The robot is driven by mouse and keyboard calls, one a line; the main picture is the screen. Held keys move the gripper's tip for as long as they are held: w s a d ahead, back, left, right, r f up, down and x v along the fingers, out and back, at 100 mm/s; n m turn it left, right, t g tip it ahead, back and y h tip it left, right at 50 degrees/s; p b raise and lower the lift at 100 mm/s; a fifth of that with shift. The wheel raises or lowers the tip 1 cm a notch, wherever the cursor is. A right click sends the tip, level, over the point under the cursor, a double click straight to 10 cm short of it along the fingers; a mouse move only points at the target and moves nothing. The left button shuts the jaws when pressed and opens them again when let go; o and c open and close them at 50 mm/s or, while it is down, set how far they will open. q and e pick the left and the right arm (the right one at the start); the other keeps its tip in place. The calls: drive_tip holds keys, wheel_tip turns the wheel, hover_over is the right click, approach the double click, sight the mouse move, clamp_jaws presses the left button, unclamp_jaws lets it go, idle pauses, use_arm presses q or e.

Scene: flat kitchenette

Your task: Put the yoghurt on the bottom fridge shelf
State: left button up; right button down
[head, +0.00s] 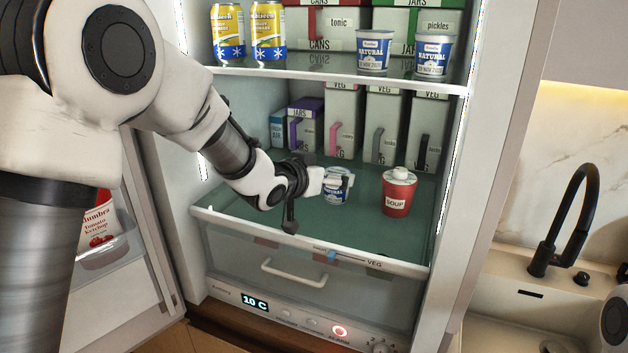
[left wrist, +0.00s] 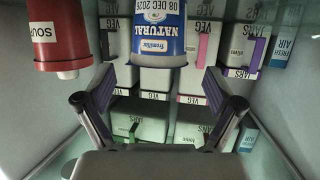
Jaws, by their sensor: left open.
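A white and blue yoghurt tub (head: 337,190) stands upright on the green glass bottom shelf (head: 262,205) of the open fridge, left of a red soup tub. My left gripper (head: 312,190) is open, just left of the yoghurt, and partly covers it in the head view. In the left wrist view, which is upside down, the yoghurt (left wrist: 158,38) shows beyond the open left gripper (left wrist: 160,105), not between its fingertips. My right gripper is not in view.
The red soup tub (head: 398,192) stands close to the right of the yoghurt. Several labelled veg and jar boxes (head: 342,125) line the back. Above, the upper shelf (head: 330,76) holds two more yoghurts (head: 374,52) and yellow cans (head: 228,33). The shelf's front left is clear.

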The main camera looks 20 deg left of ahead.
use_arm(q)
drive_tip(key=b+v, duration=0.2)
drive_tip(key=v, duration=0.7)
drive_tip(key=shift+s, duration=0.15)
idle(1.8)
